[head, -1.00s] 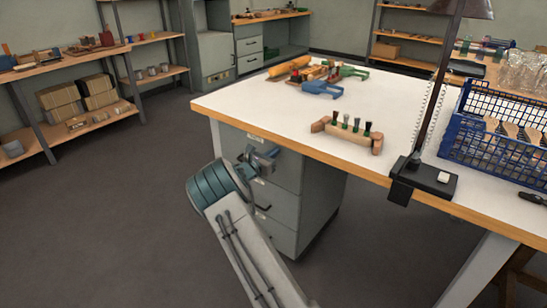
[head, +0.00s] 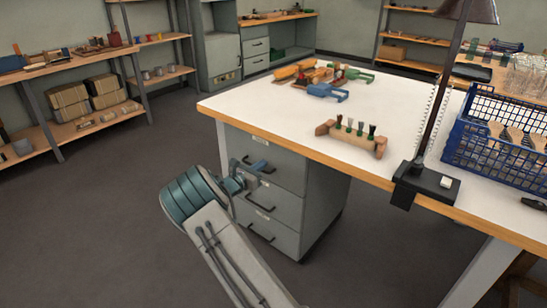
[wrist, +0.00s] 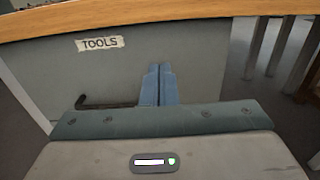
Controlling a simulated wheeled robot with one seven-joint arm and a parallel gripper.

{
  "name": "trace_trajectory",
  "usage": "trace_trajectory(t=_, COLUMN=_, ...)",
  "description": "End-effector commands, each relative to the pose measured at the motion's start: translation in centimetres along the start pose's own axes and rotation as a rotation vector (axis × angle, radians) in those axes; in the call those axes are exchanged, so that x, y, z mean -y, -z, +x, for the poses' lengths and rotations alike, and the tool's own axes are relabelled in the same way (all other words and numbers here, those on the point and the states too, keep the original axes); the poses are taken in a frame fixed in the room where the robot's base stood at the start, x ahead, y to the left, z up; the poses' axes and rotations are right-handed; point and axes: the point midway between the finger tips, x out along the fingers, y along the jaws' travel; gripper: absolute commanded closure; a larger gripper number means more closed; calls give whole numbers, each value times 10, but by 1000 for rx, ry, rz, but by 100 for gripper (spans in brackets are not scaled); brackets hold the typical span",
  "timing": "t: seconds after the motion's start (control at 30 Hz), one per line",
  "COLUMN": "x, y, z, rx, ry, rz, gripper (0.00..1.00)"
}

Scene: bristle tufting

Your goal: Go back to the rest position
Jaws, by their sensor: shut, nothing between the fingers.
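My gripper (head: 260,165) is in front of the grey drawer cabinet (head: 320,200) under the workbench, below the bench's front edge. In the wrist view the two blue fingers (wrist: 159,85) are together, with nothing between them. Behind them is a drawer front with a "TOOLS" label (wrist: 100,44) and a dark handle (wrist: 105,103), partly hidden by my gripper's body. I cannot tell whether the fingertips touch the drawer front.
The white workbench (head: 250,105) holds a wooden block with several tufts (head: 352,138), blue clamp (head: 327,91), a lamp base (head: 427,184) clamped at the edge and a blue crate (head: 497,130). Shelves (head: 80,130) stand at the left. The floor (head: 110,220) left of the bench is clear.

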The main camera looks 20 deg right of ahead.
Motion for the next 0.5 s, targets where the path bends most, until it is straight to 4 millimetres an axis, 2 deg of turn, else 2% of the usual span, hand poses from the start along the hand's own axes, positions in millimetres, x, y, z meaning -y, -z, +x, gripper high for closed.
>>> trace_trajectory(t=0.1, x=4, y=-1, z=-21, rx=0, ry=8, rz=-1, gripper=100)
trace_trajectory(t=0.23, x=5, y=0, z=-39, rx=-1, ry=10, rz=-1, gripper=100)
trace_trajectory(t=0.37, x=5, y=-1, z=-49, rx=-2, ry=13, rz=2, gripper=100)
trace_trajectory(t=0.5, x=20, y=-17, z=-48, rx=-40, ry=61, rz=56, gripper=100)
